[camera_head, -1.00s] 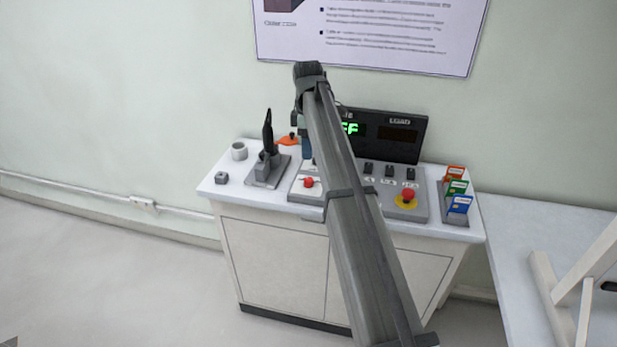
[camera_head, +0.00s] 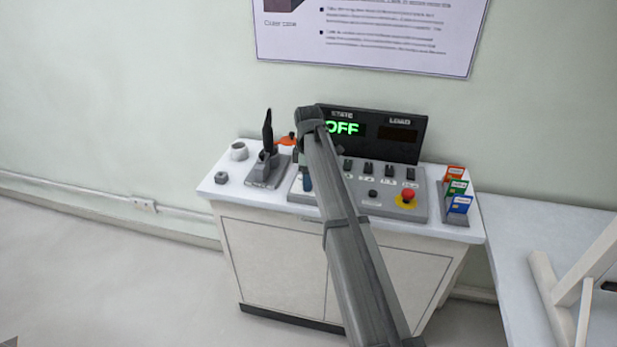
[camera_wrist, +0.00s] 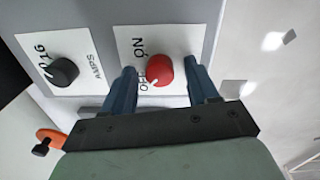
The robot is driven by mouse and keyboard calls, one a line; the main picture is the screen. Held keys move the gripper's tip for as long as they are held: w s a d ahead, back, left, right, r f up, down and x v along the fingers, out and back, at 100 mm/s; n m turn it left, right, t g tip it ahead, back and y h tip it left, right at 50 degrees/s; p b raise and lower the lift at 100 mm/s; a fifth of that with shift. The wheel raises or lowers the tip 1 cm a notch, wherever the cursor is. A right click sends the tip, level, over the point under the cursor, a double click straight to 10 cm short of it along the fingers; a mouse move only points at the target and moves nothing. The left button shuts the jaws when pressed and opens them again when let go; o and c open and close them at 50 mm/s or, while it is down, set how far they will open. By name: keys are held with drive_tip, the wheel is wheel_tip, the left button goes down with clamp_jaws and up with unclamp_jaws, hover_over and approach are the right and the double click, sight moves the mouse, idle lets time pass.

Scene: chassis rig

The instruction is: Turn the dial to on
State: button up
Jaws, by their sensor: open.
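The red dial (camera_wrist: 159,70) sits on a white plate marked ON and OFF (camera_wrist: 150,45) in the wrist view. Its white pointer mark lies toward the OFF label. My gripper (camera_wrist: 162,80) is open, with one blue finger on either side of the dial; I cannot tell whether they touch it. In the head view my arm hides the dial, and a blue part of my gripper (camera_head: 307,180) shows low over the panel's left part. The display (camera_head: 343,128) reads OFF in green.
A black AMPS knob (camera_wrist: 63,71) is beside the dial. The grey panel (camera_head: 424,208) also bears several black switches and a red emergency button (camera_head: 408,195). A black lever (camera_head: 267,135) stands to the left, and coloured cards (camera_head: 459,204) stand to the right.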

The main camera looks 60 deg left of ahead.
drive_tip(key=c, duration=1)
drive_tip(key=shift+c, duration=0.2)
